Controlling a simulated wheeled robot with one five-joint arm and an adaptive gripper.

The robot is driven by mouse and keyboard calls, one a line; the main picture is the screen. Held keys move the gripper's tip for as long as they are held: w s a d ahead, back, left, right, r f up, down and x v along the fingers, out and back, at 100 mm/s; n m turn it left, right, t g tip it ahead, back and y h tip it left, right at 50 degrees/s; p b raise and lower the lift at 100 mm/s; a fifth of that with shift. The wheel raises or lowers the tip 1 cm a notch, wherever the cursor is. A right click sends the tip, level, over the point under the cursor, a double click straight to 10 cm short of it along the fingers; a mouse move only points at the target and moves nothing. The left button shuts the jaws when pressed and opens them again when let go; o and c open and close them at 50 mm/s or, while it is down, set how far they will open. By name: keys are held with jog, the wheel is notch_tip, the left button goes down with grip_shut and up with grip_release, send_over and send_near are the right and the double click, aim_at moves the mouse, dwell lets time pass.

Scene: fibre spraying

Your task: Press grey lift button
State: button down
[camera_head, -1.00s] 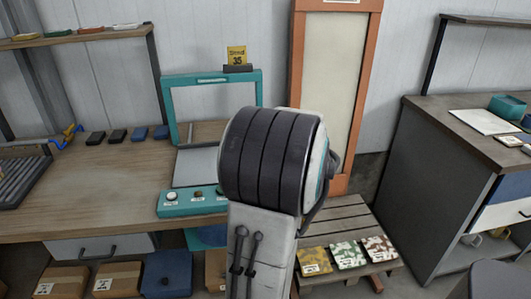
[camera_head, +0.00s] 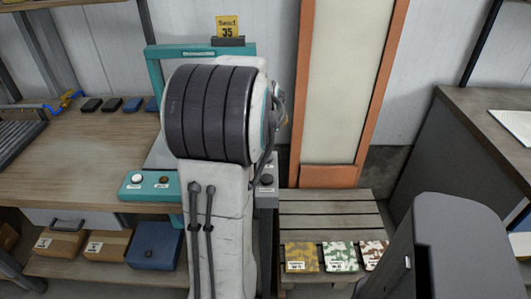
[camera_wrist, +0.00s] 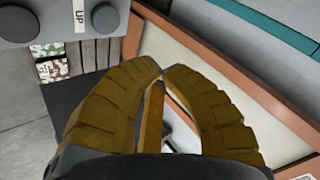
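A grey control box (camera_wrist: 60,48) with round grey buttons and a label reading "UP" is at the top left of the wrist view. One round button (camera_wrist: 105,17) is right of the label and another (camera_wrist: 18,20) is left of it. In the head view, part of a grey box (camera_head: 268,199) with a dark round button (camera_head: 267,180) shows just right of my arm. My gripper (camera_wrist: 162,70) has brown ridged fingers with tips together, holding nothing. Its tips are apart from the box, below and right of the buttons in the wrist view. My arm mostly hides it in the head view.
A teal button panel (camera_head: 150,187) sits at the wooden bench's (camera_head: 60,165) front edge. An orange-framed pale panel (camera_head: 340,90) stands behind. A slatted pallet (camera_head: 330,212) holds camouflage-patterned samples (camera_head: 340,257). A dark cabinet (camera_head: 430,150) stands at right.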

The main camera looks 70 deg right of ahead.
aim_at(270, 154)
jog(key=m, duration=0.1)
jog(key=d+r+m, duration=0.1)
jog(key=m, duration=0.1)
jog(key=shift+w+h, duration=0.1)
jog(key=shift+h, duration=0.3)
jog(key=shift+f, duration=0.1)
notch_tip(270, 154, down, 9)
jog(key=b, duration=0.7)
jog(key=shift+r, duration=0.2)
jog(key=c, duration=1.9)
grip_release()
grip_shut()
